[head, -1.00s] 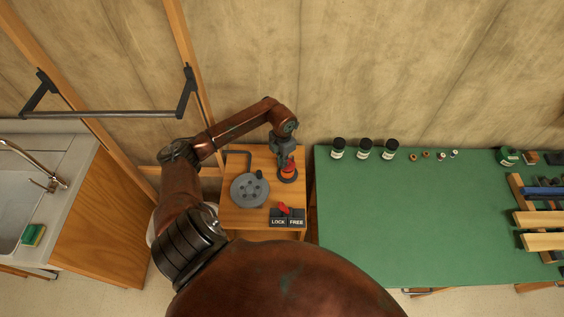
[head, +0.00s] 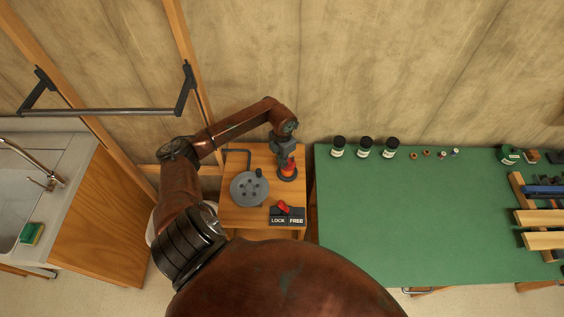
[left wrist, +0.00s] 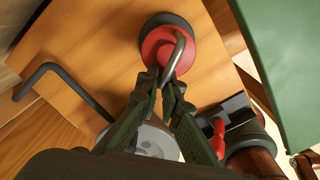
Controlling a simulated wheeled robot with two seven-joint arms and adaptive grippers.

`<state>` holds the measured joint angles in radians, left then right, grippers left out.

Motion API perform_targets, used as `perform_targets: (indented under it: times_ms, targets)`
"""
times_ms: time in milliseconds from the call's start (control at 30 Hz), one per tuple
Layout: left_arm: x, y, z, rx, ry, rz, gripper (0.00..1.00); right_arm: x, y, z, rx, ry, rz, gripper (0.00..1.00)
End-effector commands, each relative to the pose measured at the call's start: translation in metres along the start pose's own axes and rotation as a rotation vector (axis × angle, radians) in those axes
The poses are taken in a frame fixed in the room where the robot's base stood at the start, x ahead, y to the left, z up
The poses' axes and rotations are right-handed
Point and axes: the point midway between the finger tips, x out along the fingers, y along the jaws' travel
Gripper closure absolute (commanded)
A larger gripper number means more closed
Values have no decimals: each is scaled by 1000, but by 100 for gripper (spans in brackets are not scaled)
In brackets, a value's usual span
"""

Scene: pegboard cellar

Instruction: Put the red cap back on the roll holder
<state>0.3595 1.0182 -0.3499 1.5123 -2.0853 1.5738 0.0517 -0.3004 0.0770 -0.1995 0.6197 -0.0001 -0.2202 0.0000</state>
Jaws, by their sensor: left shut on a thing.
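The red cap (left wrist: 158,48) shows in the left wrist view as a red disc with a grey bent handle. In the head view the cap (head: 288,168) is small and partly covered by my gripper. My left gripper (left wrist: 165,80) is shut on the cap's grey handle; it also shows in the head view (head: 286,157). Under the cap is a dark round base (head: 288,177), apparently the roll holder's, on a small wooden table (head: 238,218). Whether the cap is seated or held just above is hard to tell. My right gripper is out of view.
A grey disc with holes (head: 249,189), a red lever (head: 284,208) on a LOCK/FREE plate (head: 288,220) and a dark bent rod (left wrist: 58,75) are close by. A green bench (head: 420,220) with black-capped jars (head: 365,147) is at the right, a sink (head: 12,200) at the left.

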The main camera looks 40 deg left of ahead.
Motion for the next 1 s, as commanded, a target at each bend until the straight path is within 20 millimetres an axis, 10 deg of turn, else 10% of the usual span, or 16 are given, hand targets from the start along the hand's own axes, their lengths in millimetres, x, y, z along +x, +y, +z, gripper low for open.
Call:
perform_targets:
  times_ms: [1000]
  targets:
    - [0,0,0,0,0,0,57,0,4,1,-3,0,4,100]
